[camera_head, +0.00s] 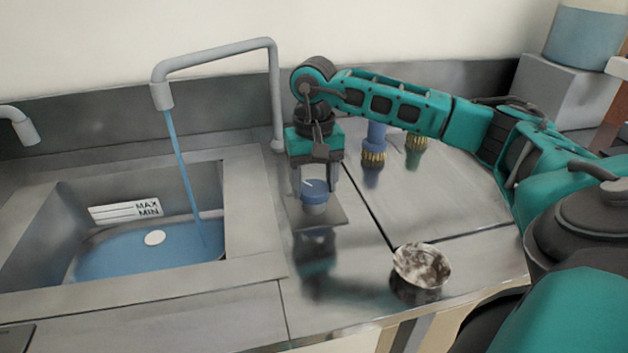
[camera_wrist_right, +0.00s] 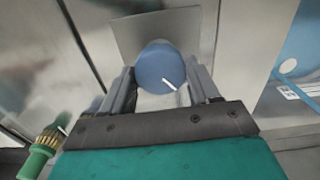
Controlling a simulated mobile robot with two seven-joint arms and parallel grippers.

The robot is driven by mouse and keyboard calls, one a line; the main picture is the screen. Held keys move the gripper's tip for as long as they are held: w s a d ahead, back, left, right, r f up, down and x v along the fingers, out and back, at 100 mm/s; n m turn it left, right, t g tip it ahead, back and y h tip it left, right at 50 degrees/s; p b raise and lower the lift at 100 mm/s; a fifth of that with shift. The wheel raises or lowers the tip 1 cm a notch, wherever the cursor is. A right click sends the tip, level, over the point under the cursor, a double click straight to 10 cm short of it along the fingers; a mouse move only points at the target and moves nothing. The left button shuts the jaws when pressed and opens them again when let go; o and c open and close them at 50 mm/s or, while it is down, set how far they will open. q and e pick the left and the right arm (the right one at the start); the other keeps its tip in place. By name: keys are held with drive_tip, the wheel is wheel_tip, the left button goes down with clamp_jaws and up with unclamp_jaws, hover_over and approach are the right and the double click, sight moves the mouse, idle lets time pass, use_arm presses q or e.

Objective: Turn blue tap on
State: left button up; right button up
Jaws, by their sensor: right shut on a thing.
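The blue tap (camera_head: 315,190) is a round blue knob with a white mark, set on a square metal plate (camera_head: 330,217) beside the sink. My right gripper (camera_head: 318,186) reaches down over it with one finger on each side, shut on the knob. In the right wrist view the blue knob (camera_wrist_right: 160,68) sits between the two fingers (camera_wrist_right: 160,88), its white mark slanting toward the lower right. Water runs from the grey spout (camera_head: 162,95) into the sink (camera_head: 245,205). My left gripper is not in view.
A metal bowl (camera_head: 421,266) with pale residue stands near the counter's front edge. A second spout (camera_head: 22,127) is at the far left. Water lies in the sink basin.

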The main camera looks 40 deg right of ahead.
sight(314, 187)
drive_tip(key=o, duration=1.1)
drive_tip(key=shift+c, duration=0.2)
wheel_tip(314, 187, up, 13)
drive_tip(key=p, duration=0.1)
drive_tip(key=shift+p, duration=0.35)
